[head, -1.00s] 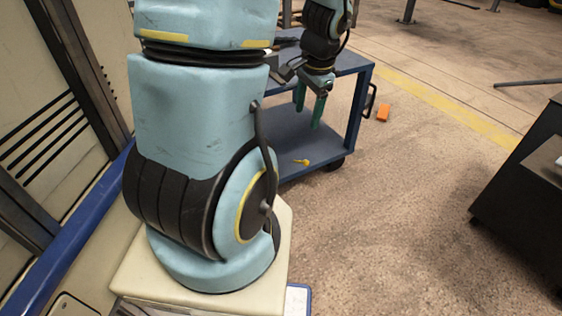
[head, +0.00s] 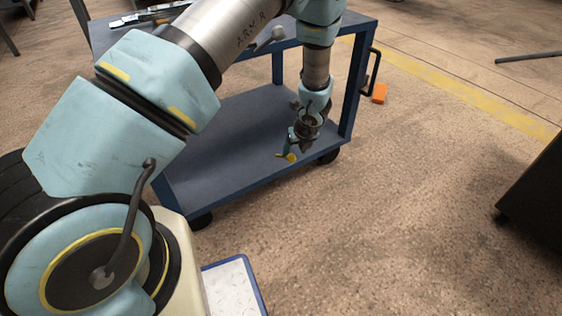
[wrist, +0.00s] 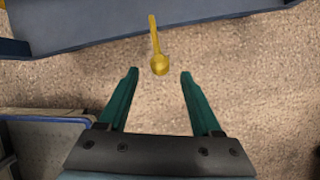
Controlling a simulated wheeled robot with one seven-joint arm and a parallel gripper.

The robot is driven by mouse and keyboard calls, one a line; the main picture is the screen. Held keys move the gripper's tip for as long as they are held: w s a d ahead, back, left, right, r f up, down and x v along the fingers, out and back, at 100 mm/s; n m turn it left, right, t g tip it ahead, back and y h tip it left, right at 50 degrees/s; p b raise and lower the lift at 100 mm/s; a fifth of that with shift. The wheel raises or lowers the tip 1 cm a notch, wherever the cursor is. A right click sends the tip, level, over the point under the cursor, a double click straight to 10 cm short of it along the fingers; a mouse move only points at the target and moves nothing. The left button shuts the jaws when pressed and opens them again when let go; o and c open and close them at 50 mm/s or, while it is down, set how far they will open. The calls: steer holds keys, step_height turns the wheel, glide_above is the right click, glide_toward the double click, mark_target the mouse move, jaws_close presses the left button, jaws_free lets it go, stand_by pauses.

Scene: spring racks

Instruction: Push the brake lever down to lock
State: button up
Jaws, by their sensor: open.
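The yellow brake lever (wrist: 159,64) shows in the wrist view as a thin stem ending in a round knob. My gripper (wrist: 160,76) has two green fingers, open and empty. In the wrist view the knob appears between and just beyond the fingertips; I cannot tell the remaining distance. In the head view my wrist partly hides the lever.
The cart's lower shelf (head: 225,130) is empty where visible. A black handle (head: 372,72) and an orange block (head: 379,93) are at its right. A dark cabinet (head: 535,195) stands at the right edge. Open floor (head: 400,210) lies between.

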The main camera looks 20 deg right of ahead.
steer(key=b+x, duration=0.1)
steer(key=x, duration=0.8)
steer(key=shift+f+b, duration=0.2)
steer(key=shift+b, duration=0.2)
jaws_close()
stand_by(0.9)
